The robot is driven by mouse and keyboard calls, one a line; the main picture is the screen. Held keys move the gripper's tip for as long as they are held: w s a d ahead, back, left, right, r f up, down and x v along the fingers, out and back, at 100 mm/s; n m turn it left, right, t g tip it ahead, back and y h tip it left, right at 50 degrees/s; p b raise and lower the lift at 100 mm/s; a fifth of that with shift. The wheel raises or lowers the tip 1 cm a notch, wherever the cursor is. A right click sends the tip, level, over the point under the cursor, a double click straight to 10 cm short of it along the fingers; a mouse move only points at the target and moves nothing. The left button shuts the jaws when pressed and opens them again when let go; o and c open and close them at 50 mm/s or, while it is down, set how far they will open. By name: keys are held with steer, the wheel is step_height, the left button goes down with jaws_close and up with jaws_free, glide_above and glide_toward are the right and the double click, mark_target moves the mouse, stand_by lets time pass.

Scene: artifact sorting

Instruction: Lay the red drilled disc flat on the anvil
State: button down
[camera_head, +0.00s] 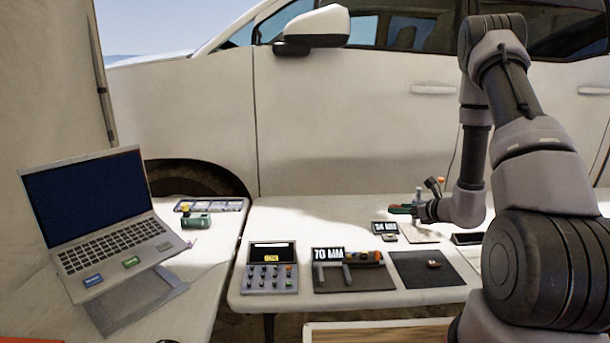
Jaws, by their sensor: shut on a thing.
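My gripper (424,212) is small in the view, low over the back right of the white table. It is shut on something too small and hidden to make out. I cannot pick out the red drilled disc for certain. A green and red thing (401,209) shows just left of the gripper; I cannot tell whether they touch. A small gauge with a dark display (385,227) stands in front of it, with a small grey part (389,238) at its foot. I cannot tell for certain which part is the anvil.
A measuring board (352,286) with a "70 MM" display, a keypad box (270,285) and a dark mat (412,280) bearing a small brown piece (433,264) line the front. A laptop (98,225) stands left, near a green item (196,221). A white car (340,120) is behind.

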steer(key=w+a+r+m+t+h, duration=0.1)
steer(key=a+r+m+h, duration=0.1)
steer(key=r, duration=1.4)
steer(key=shift+w+a, duration=0.15)
steer(key=shift+a, duration=0.45)
steer(key=shift+d+f, duration=0.1)
steer(key=shift+d, duration=0.05)
